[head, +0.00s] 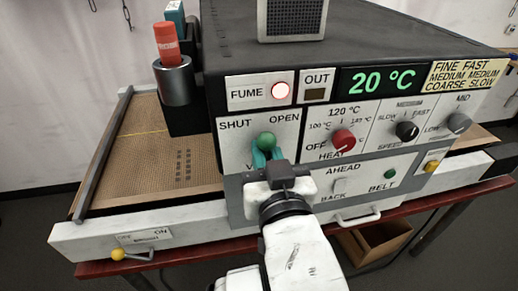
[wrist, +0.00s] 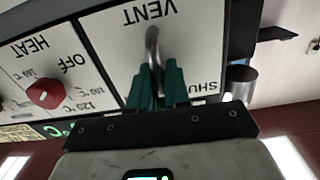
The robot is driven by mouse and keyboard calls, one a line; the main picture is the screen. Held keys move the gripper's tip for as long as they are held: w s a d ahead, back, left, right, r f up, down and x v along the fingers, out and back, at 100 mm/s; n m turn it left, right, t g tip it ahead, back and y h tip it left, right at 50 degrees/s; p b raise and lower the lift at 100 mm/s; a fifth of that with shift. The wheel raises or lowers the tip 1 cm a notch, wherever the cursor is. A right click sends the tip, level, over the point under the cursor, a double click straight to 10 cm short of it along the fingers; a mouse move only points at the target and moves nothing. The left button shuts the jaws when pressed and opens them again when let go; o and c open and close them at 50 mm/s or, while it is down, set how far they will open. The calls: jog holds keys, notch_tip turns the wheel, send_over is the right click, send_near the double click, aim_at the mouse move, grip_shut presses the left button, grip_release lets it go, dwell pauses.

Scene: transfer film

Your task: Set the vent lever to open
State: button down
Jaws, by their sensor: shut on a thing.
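The vent lever (wrist: 152,45) is a grey metal lever on the white vent panel, with "VENT" and part of "SHUT" showing upside down in the wrist view. My gripper (head: 266,154) is shut on the lever, with one teal finger on each side. The fingers also show around the lever in the wrist view (wrist: 159,80). They hide the lever's end there, and my gripper hides most of the "VENT" label in the head view.
To the right are the red heat knob (head: 344,140), black speed knob (head: 407,130), grey knob (head: 459,123), belt switch (head: 340,186) and green button (head: 390,174).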

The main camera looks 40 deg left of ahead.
jog(key=shift+w+d+f+m+p, duration=0.1)
jog(key=shift+w+d+m+p, duration=0.15)
jog(key=shift+m, duration=0.65)
jog(key=shift+w+d+f+m+p, duration=0.15)
jog(key=shift+w+m+p, duration=0.1)
jog(key=shift+m, duration=0.65)
jog(key=shift+w+d+f+m+p, duration=0.15)
jog(key=shift+w+d+m, duration=0.1)
jog(key=shift+m, duration=0.65)
jog(key=c, duration=1.3)
grip_release()
jog(key=b+v, duration=0.1)
jog(key=v, duration=0.9)
jog(key=shift+s+d, duration=0.2)
jog(key=shift+d, duration=0.15)
jog(key=shift+r, duration=0.1)
